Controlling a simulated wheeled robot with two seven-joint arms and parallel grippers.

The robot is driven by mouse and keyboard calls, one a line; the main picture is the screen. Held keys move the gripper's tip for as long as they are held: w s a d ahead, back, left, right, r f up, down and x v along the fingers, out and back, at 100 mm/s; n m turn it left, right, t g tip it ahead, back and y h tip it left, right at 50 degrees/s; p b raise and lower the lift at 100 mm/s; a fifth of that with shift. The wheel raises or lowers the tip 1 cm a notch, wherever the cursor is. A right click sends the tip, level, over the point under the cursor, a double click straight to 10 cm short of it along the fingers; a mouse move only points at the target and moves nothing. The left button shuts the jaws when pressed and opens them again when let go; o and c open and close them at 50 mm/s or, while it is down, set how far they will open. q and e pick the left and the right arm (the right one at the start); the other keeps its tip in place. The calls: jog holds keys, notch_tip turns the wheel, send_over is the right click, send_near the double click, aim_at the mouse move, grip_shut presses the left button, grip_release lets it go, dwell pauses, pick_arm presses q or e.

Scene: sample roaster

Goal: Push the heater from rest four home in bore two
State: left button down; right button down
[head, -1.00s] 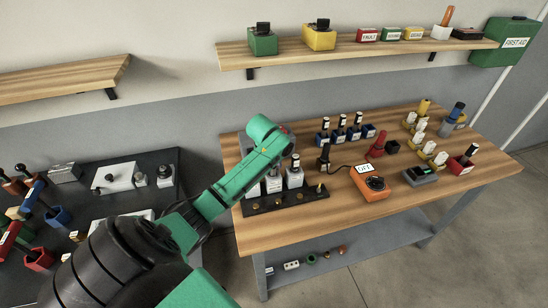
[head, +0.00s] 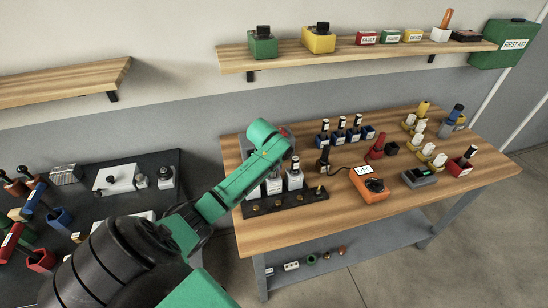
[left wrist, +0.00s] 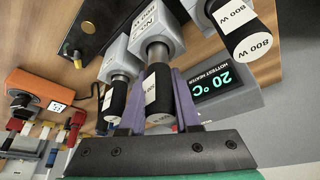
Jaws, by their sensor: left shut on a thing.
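In the left wrist view my left gripper (left wrist: 160,100) has its purple fingers shut on a black-handled heater (left wrist: 157,92) with a white label. A length of its metal shank shows between the handle and a grey bore block (left wrist: 152,22); the shank lines up with that block and its tip is hidden. Black-handled heaters stand on either side, left (left wrist: 117,98) and right (left wrist: 250,28). In the head view my green arm hides the gripper and held heater. Several blue rests stand behind; the rightmost (head: 368,132) is empty, the others hold heaters. My right gripper is out of view.
A display (left wrist: 225,85) reads hottest heater 20 °C. An orange control box (head: 370,186) marked OFF and a grey meter (head: 419,178) stand on the wooden bench (head: 330,222). A black strip (head: 300,203) with brass pieces lies in front of the blocks.

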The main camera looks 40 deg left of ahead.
pick_arm(q)
jog(key=shift+r+p, duration=0.5)
jog(key=shift+r, duration=2.3)
